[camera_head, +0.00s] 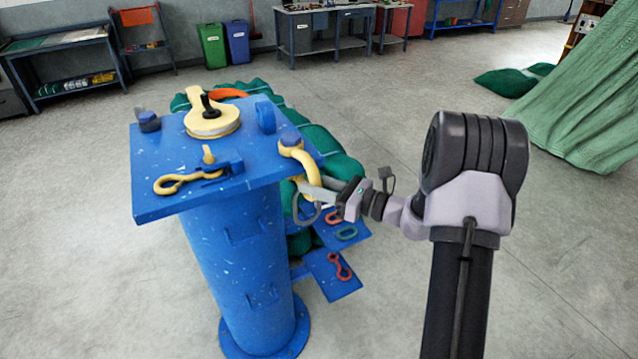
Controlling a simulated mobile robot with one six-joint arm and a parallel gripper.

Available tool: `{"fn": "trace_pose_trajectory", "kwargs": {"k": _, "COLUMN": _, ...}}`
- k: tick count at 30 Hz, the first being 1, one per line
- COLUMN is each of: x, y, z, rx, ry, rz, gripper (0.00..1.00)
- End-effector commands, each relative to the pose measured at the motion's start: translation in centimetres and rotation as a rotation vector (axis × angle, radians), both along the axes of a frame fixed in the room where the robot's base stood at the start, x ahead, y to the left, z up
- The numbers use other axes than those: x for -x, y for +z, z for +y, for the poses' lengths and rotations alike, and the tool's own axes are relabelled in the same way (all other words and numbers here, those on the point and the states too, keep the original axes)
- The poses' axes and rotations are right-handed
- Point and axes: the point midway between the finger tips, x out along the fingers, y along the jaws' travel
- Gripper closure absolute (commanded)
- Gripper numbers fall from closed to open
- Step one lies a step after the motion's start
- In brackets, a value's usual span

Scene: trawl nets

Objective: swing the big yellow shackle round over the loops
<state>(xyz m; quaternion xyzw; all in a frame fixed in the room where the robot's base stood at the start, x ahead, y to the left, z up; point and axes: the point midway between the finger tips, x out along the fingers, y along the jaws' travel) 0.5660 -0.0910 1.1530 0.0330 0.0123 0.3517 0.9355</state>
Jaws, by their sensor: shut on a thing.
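The big yellow shackle (305,163) hangs at the right edge of the blue plate (160,206), by a blue knob (291,139). My gripper (318,193) comes in from the right and is shut on the shackle's lower part. The fingers hide some of that part. A grey loop (304,216) shows just below the fingers; I cannot tell whether it touches the shackle. Lower down, a red loop (334,217) and a green loop (346,233) lie on a small blue shelf (328,236).
A red hook-like link (339,266) lies on a lower blue plate (331,288). A yellow hook (178,184) and a round yellow piece (212,128) are on the top plate. Green netting (332,153) is bundled behind the blue pedestal (245,280).

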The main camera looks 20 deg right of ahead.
Motion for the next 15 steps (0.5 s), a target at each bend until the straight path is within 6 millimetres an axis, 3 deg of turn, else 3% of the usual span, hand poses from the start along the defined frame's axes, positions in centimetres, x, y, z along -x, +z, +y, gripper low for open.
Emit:
{"fn": "trace_pose_trajectory", "kwargs": {"k": 13, "x": 0.01, "y": 0.07, "z": 0.22, "rx": 0.004, "ry": 0.003, "rz": -0.002, "gripper": 1.00}}
{"fn": "trace_pose_trajectory", "kwargs": {"k": 14, "x": 0.00, "y": 0.07, "z": 0.22, "rx": 0.004, "ry": 0.003, "rz": -0.002, "gripper": 0.70}}
{"fn": "trace_pose_trajectory", "kwargs": {"k": 15, "x": 0.00, "y": 0.07, "z": 0.22, "rx": 0.003, "ry": 0.003, "rz": -0.001, "gripper": 0.62}}
